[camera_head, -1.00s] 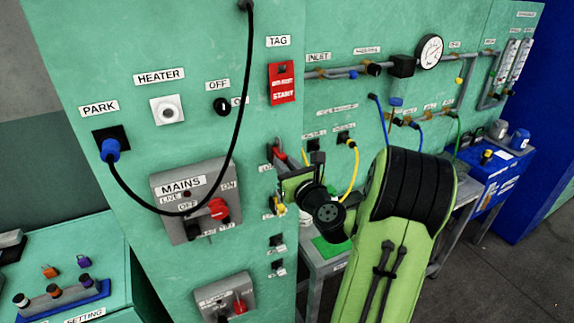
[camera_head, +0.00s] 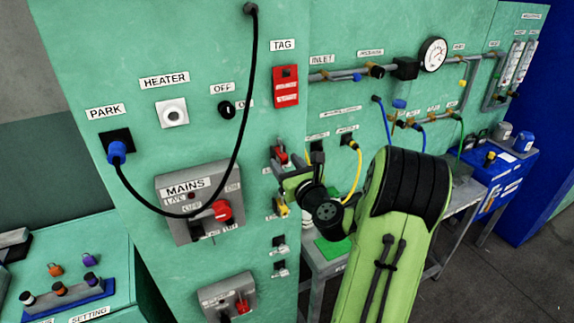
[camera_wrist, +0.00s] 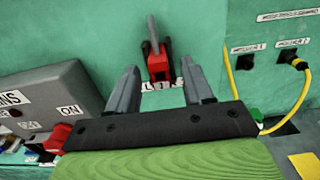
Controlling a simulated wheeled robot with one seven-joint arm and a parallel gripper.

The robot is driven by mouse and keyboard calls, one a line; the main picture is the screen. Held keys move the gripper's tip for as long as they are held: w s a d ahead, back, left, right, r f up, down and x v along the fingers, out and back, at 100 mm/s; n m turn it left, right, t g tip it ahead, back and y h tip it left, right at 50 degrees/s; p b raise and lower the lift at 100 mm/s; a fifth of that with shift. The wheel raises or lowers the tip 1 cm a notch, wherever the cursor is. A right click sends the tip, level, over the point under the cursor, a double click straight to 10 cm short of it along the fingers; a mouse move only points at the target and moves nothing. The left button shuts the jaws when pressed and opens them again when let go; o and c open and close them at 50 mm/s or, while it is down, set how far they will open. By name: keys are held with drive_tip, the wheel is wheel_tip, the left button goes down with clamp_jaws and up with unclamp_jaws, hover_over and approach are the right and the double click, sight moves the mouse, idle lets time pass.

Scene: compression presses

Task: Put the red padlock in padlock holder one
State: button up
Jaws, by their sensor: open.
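The red padlock (camera_wrist: 159,66) is at the green panel in the wrist view, with its grey shackle pointing up and a black part against its body. A white label, partly hidden and not fully readable, is just below it. In the head view the red padlock (camera_head: 280,152) is in the upper of several labelled spots in a column. My gripper (camera_wrist: 160,63) is open, one finger each side of the padlock in the picture; I see no contact. In the head view my gripper (camera_head: 287,175) is just below and in front of the padlock. I cannot tell which spot is holder one.
The grey MAINS box (camera_head: 190,225) with a red switch is left of my gripper. A yellow padlock (camera_head: 281,206) is below it. A yellow hose (camera_head: 357,170) hangs to the right. A black cable (camera_head: 246,100) loops across the panel. Small padlocks sit on the bench lower left.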

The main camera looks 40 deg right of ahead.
drive_tip(key=b+v, duration=1.2)
drive_tip(key=v, duration=0.3)
drive_tip(key=shift+s+a, duration=0.2)
drive_tip(key=shift+s, duration=0.1)
drive_tip(key=w+a+f+n+g+y, duration=0.1)
drive_tip(key=a+f+n+g+y, duration=0.2)
drive_tip(key=a+f+n, duration=0.35)
drive_tip(key=w+a+f+n+g+y, duration=0.2)
drive_tip(key=a+f+n+g+y, duration=0.15)
drive_tip(key=a+n, duration=0.6)
drive_tip(key=s+a+f+n+g, duration=0.1)
drive_tip(key=s+n, duration=0.4)
drive_tip(key=n, duration=0.6)
drive_tip(key=s+a+f+n+g+h, duration=0.1)
drive_tip(key=s+a+n+g, duration=0.3)
drive_tip(key=n, duration=0.8)
drive_tip(key=s+a+f, duration=0.1)
drive_tip(key=s, duration=0.1)
drive_tip(key=shift+s+a+f, duration=0.2)
drive_tip(key=shift+s+a, duration=0.1)
drive_tip(key=shift+a, duration=0.05)
